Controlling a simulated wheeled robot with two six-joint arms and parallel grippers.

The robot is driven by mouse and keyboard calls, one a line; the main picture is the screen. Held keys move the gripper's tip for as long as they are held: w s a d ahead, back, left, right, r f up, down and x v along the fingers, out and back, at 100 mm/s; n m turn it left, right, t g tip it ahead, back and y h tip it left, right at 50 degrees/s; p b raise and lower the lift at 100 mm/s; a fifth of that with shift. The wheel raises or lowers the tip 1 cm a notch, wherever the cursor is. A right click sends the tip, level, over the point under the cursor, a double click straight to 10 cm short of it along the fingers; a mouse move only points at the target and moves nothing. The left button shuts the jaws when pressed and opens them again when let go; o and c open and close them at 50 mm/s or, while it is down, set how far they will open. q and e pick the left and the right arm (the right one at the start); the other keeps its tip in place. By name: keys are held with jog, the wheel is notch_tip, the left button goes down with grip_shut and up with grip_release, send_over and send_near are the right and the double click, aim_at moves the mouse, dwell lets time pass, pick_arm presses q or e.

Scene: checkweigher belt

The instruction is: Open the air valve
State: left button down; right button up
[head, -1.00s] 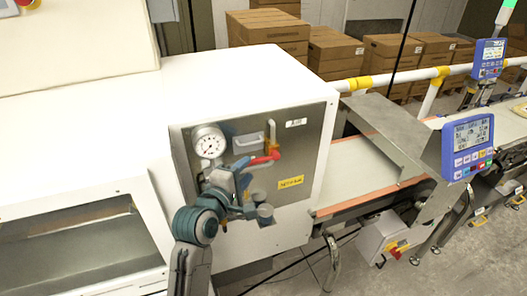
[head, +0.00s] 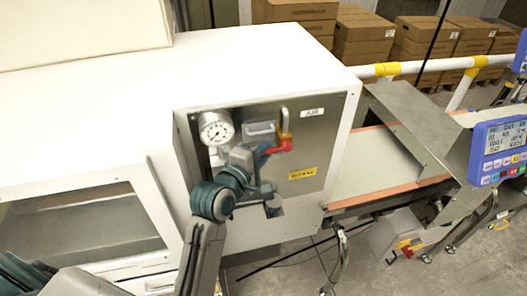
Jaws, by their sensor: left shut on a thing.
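The air valve has a red lever (head: 281,147) and a brass-yellow body (head: 284,126), on a grey metal panel of a white cabinet in the head view. The lever lies roughly level, with its right end visible. My left gripper (head: 261,156) is shut on the lever's left part and hides it. My left arm reaches up to the panel from below. A round white pressure gauge (head: 215,130) sits left of the valve, and an AIR label (head: 313,113) is at its upper right. My right gripper is not in view.
A small grey handle (head: 259,129) is just left of the valve, close to my gripper. A yellow label (head: 302,173) is below right. The conveyor belt (head: 372,165) and a blue display unit (head: 497,152) stand to the right.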

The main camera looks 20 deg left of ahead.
pick_arm(q)
jog(key=shift+r, duration=0.3)
jog(key=shift+w+d+r+m+g+y, duration=0.1)
jog(key=shift+r+m+g+y, duration=0.45)
jog(key=shift+m+g, duration=0.25)
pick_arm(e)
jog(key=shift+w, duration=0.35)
pick_arm(q)
jog(key=c, duration=1.6)
grip_release()
jog(key=shift+o, duration=1.1)
jog(key=shift+w+f, duration=0.15)
jog(key=shift+w, duration=0.05)
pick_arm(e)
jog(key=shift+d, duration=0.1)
